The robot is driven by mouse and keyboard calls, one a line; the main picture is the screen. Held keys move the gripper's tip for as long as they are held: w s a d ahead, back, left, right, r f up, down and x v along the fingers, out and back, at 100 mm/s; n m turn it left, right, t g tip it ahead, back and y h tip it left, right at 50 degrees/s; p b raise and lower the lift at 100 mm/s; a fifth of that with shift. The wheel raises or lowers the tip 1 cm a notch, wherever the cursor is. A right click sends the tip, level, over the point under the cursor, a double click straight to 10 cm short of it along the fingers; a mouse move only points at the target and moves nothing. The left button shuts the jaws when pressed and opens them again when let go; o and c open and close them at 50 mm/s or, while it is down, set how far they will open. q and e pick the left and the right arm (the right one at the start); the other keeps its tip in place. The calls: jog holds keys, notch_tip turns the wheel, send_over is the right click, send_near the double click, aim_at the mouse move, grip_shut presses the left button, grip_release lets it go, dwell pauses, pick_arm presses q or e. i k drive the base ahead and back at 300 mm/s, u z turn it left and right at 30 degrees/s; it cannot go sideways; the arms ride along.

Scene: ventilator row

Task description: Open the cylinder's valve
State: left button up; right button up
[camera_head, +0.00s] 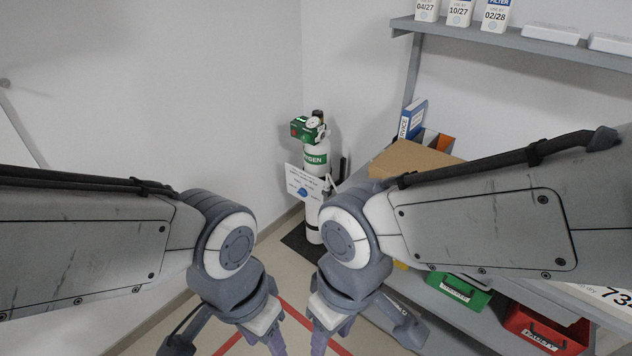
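The oxygen cylinder (316,174) stands upright in the corner, white with a green band of lettering. A dark knob (318,114) shows at its top, beside a green box (301,130) and a round white part (315,124); whether the valve is open or shut cannot be told. My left gripper (267,330) and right gripper (325,330) are low in the picture, side by side and well apart from the cylinder. Their fingertips are cut off by the bottom edge, so their opening is hidden. Nothing held is visible.
A white sign with a blue mark (303,186) hangs in front of the cylinder. A dark mat (299,243) lies under it. Red tape marks the floor.

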aim_at(319, 113)
jog(key=u, duration=0.3)
jog(key=i, duration=0.5)
jog(key=u, duration=0.45)
jog(key=i, duration=1.95)
jog(key=z, duration=0.95)
jog(key=i, duration=0.25)
jog(key=z, duration=0.15)
